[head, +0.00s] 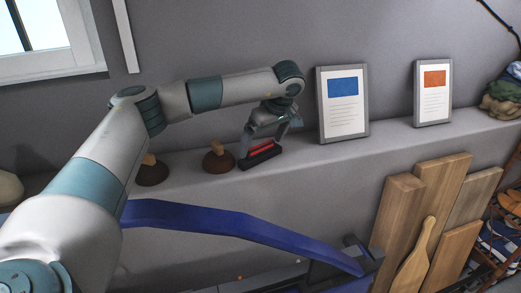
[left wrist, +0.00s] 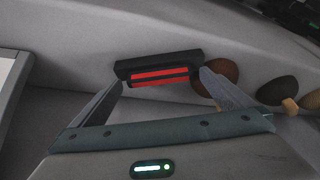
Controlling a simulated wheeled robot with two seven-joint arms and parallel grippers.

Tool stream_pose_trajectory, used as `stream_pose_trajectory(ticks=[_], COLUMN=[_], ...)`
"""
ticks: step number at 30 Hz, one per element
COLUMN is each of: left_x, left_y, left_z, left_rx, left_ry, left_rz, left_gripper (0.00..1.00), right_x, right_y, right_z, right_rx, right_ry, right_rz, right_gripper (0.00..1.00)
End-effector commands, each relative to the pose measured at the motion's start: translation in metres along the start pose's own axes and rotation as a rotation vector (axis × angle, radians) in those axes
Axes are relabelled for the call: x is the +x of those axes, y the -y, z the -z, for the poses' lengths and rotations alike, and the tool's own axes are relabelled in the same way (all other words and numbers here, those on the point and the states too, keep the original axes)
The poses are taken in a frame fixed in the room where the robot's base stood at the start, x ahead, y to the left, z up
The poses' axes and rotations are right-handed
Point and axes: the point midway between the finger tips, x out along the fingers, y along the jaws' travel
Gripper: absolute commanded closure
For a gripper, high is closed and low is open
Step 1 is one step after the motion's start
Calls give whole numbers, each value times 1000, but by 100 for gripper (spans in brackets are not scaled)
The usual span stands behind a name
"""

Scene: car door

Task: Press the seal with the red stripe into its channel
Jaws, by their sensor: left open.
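The seal with the red stripe (head: 261,154) is a short dark bar on the grey ledge by the wall. In the left wrist view the seal (left wrist: 159,71) lies across the picture ahead of the fingers, and its red face has a dark line along it. My left gripper (head: 264,141) is open above the seal. In the left wrist view its fingertips (left wrist: 162,83) are spread toward the two ends of the seal; I cannot tell whether they touch it. The car door's blue frame (head: 225,221) crosses below the ledge. I cannot make out the channel. My right gripper is not in view.
Two brown plungers (head: 218,159) (head: 152,172) stand on the ledge left of the seal. A picture with a blue block (head: 343,103) and one with an orange block (head: 433,92) lean on the wall to the right. Wooden boards (head: 428,200) stand at the lower right.

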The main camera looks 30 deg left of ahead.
Motion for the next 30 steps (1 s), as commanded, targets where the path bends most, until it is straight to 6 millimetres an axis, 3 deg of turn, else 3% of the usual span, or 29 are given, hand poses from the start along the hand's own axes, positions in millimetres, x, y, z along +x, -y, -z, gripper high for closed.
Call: stream_pose_trajectory(ticks=[5,17,18,23,30], left_x=[9,9,9,9,9], left_y=[0,0,0,0,0], left_z=[0,0,0,0,0], left_rx=[0,0,0,0,0], left_ry=[1,0,0,0,0], left_rz=[0,-1,-1,-1,-1], left_gripper=[0,0,2,38,42], right_x=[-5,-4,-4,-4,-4], right_y=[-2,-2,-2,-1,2], right_z=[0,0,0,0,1], right_rx=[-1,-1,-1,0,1], right_ry=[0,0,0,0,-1], right_rz=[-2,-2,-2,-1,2], right_gripper=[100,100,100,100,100])
